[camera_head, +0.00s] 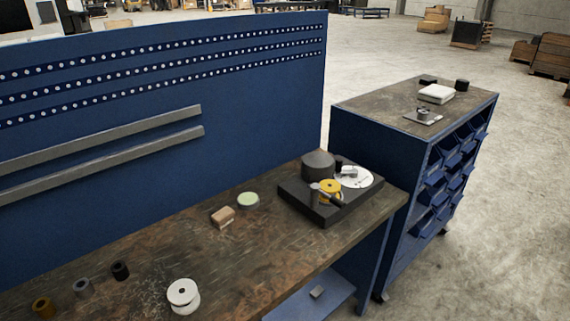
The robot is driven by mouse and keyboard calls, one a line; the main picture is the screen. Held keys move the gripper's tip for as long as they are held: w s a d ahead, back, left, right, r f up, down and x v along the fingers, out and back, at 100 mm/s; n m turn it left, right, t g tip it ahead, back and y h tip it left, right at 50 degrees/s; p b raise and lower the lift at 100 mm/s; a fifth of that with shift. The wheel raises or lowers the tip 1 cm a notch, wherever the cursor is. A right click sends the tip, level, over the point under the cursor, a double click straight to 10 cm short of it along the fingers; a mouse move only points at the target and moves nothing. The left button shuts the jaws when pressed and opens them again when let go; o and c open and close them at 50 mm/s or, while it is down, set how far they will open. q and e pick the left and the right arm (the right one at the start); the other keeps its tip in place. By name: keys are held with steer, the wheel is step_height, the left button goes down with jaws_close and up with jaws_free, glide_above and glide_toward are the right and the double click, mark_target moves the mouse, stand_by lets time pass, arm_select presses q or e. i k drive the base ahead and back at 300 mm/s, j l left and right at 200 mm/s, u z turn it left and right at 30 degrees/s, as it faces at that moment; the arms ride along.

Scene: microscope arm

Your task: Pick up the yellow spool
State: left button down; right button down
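A yellow spool (331,186) sits on a black flat box-like device (300,204) near the right end of the workbench. A dark bar and a small grey cylinder stand in front of the spool and hide part of it. A dark grey drum and a white disc are on the same device, beside the spool. A white spool (183,296) stands at the front of the bench. Neither of my grippers is in view.
The workbench (150,260) has a blue back panel (260,100). A small wooden block (222,217), a round pale-green dish (248,200) and several small cylinders (82,288) stand on it. A blue drawer cabinet (375,155) is at the right. The bench middle is mostly clear.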

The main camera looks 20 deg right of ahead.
mark_target(330, 186)
steer(key=i+l, duration=0.1)
steer(key=l, duration=0.6)
steer(key=i+l, duration=0.1)
steer(key=l, duration=0.6)
steer(key=i+l, duration=0.1)
steer(key=l, duration=0.6)
steer(key=i+l, duration=0.1)
steer(key=l, duration=0.6)
steer(key=i+l, duration=0.1)
steer(key=l, duration=0.6)
